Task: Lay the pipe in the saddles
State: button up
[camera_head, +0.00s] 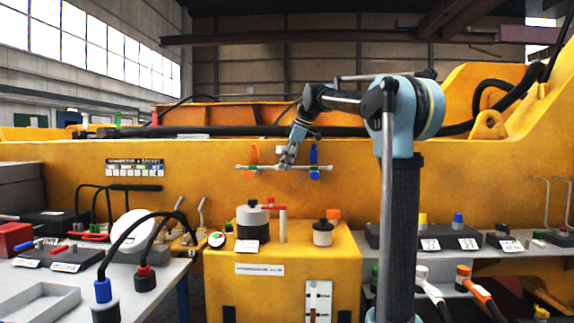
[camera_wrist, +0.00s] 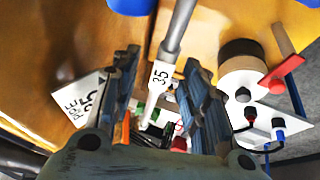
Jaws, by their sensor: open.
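A thin pale pipe (camera_head: 241,167) runs level across the front of the yellow machine wall. An orange saddle (camera_head: 253,152) is at its left part and a blue saddle (camera_head: 314,153) at its right part. My gripper (camera_head: 288,160) is at the pipe's middle, between the saddles. Its fingers (camera_wrist: 165,95) are open on either side of the pipe's line. Exact seating in the saddles is too small to tell.
A yellow cabinet (camera_head: 300,283) below carries a grey-and-black cylinder (camera_head: 252,222), a red-topped post (camera_head: 282,222) and a black-capped white jar (camera_head: 322,235). A left bench holds cables and a grey tray (camera_head: 40,302). A right shelf holds labelled blocks (camera_head: 430,238).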

jog(key=v, duration=1.2)
jog(key=shift+f, duration=0.1)
